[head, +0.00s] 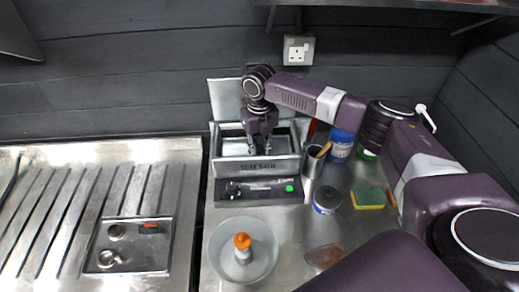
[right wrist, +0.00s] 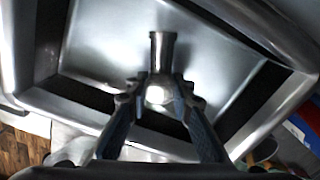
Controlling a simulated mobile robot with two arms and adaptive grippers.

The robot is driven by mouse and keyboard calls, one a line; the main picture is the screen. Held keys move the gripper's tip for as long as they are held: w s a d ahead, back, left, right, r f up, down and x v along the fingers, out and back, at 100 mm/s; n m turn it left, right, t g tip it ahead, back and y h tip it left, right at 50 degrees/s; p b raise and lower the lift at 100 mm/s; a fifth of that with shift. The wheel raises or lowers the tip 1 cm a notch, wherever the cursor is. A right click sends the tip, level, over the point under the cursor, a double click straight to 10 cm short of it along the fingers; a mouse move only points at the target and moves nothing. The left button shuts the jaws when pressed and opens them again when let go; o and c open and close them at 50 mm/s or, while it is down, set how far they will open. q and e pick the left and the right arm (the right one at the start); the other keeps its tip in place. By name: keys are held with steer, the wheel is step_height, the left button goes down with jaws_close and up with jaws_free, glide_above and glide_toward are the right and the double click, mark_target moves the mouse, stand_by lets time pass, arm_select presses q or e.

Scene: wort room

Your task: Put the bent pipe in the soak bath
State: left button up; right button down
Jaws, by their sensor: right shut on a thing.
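The soak bath (head: 230,166) is a steel basin with a raised lid behind it and a control panel with a green button in front. My right gripper (head: 261,150) reaches down into its opening. In the right wrist view the gripper (right wrist: 158,92) is shut on the shiny metal bent pipe (right wrist: 162,48), with the basin's inner walls around it. The pipe's lower end is hidden, and I cannot tell whether it touches the basin floor. In the head view the pipe is hidden by the gripper and the bath's front. My left gripper is out of view.
Right of the bath stand a metal cup (head: 314,161) with a brush, a blue tub (head: 342,146), a blue-lidded jar (head: 327,199) and a sponge (head: 368,198). A glass bowl (head: 216,254) holds an orange-topped bottle. A tray (head: 140,263) with metal fittings lies on the left drainboard.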

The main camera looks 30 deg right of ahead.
mark_target(259, 150)
steer(key=shift+f, duration=0.15)
steer(key=c, duration=1.7)
jaws_free()
step_height(259, 150, up, 8)
steer(key=p, duration=0.7)
steer(key=shift+s+f, duration=0.1)
